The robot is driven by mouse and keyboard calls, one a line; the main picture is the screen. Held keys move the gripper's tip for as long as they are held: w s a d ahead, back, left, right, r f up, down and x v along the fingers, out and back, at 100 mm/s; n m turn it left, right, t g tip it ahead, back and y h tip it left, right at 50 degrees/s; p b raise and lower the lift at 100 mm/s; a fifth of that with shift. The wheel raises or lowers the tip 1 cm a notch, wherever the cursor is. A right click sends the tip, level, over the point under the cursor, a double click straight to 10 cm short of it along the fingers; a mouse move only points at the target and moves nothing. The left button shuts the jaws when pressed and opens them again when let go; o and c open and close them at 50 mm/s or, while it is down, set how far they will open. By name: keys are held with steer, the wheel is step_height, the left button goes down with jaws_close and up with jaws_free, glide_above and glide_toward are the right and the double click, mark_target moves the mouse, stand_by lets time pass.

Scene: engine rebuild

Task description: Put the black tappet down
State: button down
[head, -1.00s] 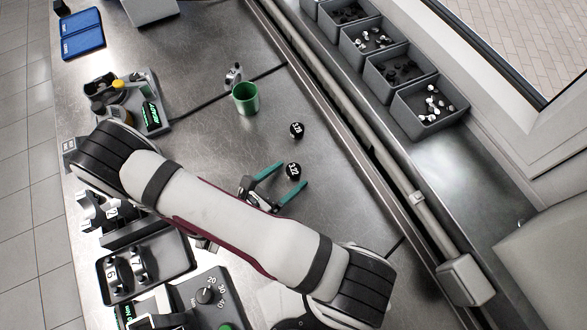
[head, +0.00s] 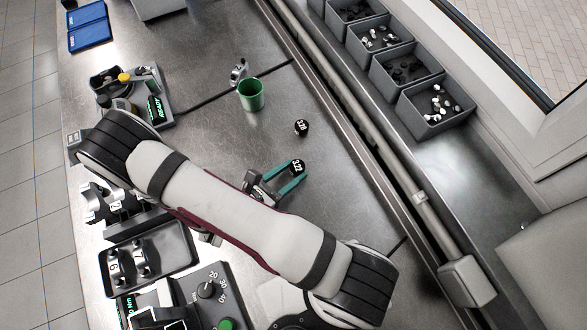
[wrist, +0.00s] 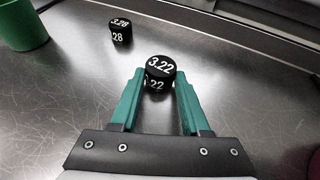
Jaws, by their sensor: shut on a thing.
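My gripper (head: 292,175) has green-tipped fingers and is shut on a black tappet (head: 298,165) marked 3.22. In the wrist view the tappet (wrist: 160,72) sits upright between the two fingertips (wrist: 158,88), with its label showing on top and side. It is at or very close to the bench top; I cannot tell whether its underside touches. A second black tappet (head: 301,127), marked 3.28, stands upright on the bench, apart from my gripper; it also shows in the wrist view (wrist: 120,32).
A green cup (head: 251,95) stands beyond the tappets, with a small metal part (head: 239,72) beside it. Grey bins (head: 437,108) line the right ledge. A black tray (head: 150,256) and fixtures are at left. Bare metal bench (head: 335,205) lies right of my gripper.

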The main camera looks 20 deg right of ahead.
step_height(320, 180, up, 29)
steer(key=s+a+f+m+g+y, duration=0.1)
steer(key=s+a+f+m+g, duration=0.3)
steer(key=m+g, duration=0.3)
steer(key=s+a+f+m+g+y, duration=0.2)
steer(key=s+f+m+g, duration=0.2)
steer(key=f+m+g, duration=0.3)
steer(key=w+a+m+g+y, duration=0.2)
steer(key=w+a+m+y, duration=0.75)
steer(key=m+y, duration=0.75)
steer(key=w+r+m+t+y, duration=0.3)
steer(key=w+m+t, duration=0.3)
steer(key=w+t, duration=0.1)
steer(key=w+r+m+t+y, duration=0.2)
steer(key=w+r+m+t, duration=0.1)
steer(key=w+m+t, duration=0.35)
steer(key=w+d+r+m+t+h, duration=0.2)
steer(key=w+d+m+t+h, duration=0.1)
steer(key=w+d+m+t, duration=0.3)
steer(key=w+d+r+m+t+h, duration=0.3)
steer(key=w+d+m+t+h, duration=0.15)
steer(key=d, duration=0.35)
steer(key=n+g, duration=0.1)
glide_above(203, 105)
steer(key=shift+y, duration=0.45)
step_height(203, 105, down, 25)
steer(key=shift+s+d, duration=0.15)
step_height(203, 105, down, 4)
steer(key=shift+f, duration=0.1)
